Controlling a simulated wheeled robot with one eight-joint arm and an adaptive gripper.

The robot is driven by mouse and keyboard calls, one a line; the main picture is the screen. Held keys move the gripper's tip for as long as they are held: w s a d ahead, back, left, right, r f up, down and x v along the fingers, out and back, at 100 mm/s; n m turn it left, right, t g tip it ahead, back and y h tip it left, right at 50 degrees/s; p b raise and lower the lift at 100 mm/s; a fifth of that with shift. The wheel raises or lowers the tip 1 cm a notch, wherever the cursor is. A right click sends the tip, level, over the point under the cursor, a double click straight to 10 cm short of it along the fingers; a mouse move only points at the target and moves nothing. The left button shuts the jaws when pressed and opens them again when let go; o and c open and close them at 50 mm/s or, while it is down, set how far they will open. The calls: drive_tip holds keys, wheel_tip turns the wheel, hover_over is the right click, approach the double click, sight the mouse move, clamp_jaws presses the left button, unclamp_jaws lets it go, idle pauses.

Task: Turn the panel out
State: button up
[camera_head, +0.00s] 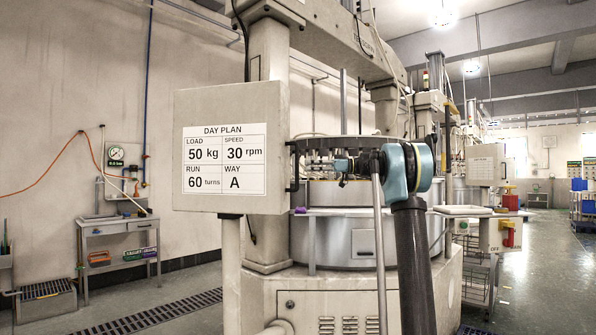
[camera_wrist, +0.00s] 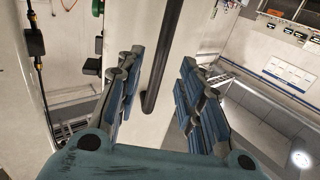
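The panel (camera_head: 228,110) is a pale box with a DAY PLAN sheet on its face, hung at the left of the large machine. A dark upright handle (camera_head: 293,165) sits on its right edge. My gripper (camera_head: 335,165) is to the right of this handle, pointing left towards it. In the wrist view my gripper (camera_wrist: 158,75) is open, its blue-padded fingers wide apart. A dark bar (camera_wrist: 163,55), seemingly the handle, shows between them against a pale surface, with a gap to each side. I cannot tell how deep it is between the fingers.
The round lapping machine (camera_head: 335,240) stands behind my arm. A post (camera_head: 231,270) stands below the panel. A small side table (camera_head: 118,228) is against the left wall. A floor grating (camera_head: 150,315) runs at the left. Open floor lies at the right.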

drive_tip(key=shift+s+a, duration=0.1)
drive_tip(key=shift+a, duration=3.05)
drive_tip(key=shift+c, duration=0.6)
drive_tip(key=shift+d, duration=0.1)
clamp_jaws()
